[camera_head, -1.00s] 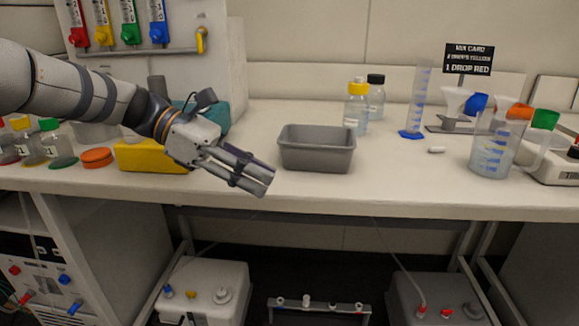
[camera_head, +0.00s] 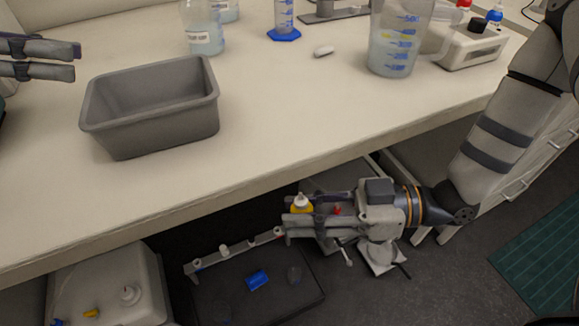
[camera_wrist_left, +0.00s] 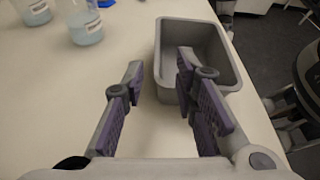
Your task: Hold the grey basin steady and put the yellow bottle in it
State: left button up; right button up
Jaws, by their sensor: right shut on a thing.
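The grey basin (camera_head: 150,110) sits empty on the bench near its front edge; it also shows in the left wrist view (camera_wrist_left: 205,30). My left gripper (camera_head: 78,60) is open at the left of the basin, apart from it in the head view. In the left wrist view my left gripper (camera_wrist_left: 160,68) has spread, empty fingers, with the right finger overlapping the basin's near end. My right gripper (camera_head: 292,212) is below bench height, in front of the bench, shut on the yellow bottle (camera_head: 301,204). The fingers hide part of that bottle.
Clear bottles (camera_head: 205,38) stand behind the basin. A measuring jug (camera_head: 395,40), a white stir bar (camera_head: 323,51) and a blue-footed cylinder (camera_head: 284,30) stand or lie further right. The bench front (camera_head: 300,150) lies between my right gripper and the basin. Bench around the basin is clear.

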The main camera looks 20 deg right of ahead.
aim_at(154, 65)
jog(key=s+a+r+n+g+y, duration=0.2)
jog(key=s+a+r+n+g, duration=0.2)
jog(key=s+a+n+g, duration=0.5)
jog(key=w+a+r+m+t, duration=0.2)
jog(key=w+r, duration=0.2)
jog(key=r, duration=0.7)
jog(key=w+a+r+m+t, duration=0.2)
jog(key=w+a+r+m, duration=0.1)
jog(key=r, duration=0.7)
pick_arm(q)
jog(key=x, duration=1.2)
jog(key=shift+f, duration=0.1)
pick_arm(e)
jog(key=w+a+r+m+t+h, duration=0.2)
jog(key=w+m+t+h, duration=0.1)
jog(key=w+t, duration=0.3)
jog(key=w+a+r+m+t+h, duration=0.1)
jog(key=w+r+m+t+h, duration=0.2)
jog(key=w, duration=0.7)
jog(key=m+t, duration=0.2)
jog(key=shift+w+a+t+h, duration=0.2)
jog(key=shift+a+t+h, duration=0.1)
jog(key=shift+a+t, duration=0.1)
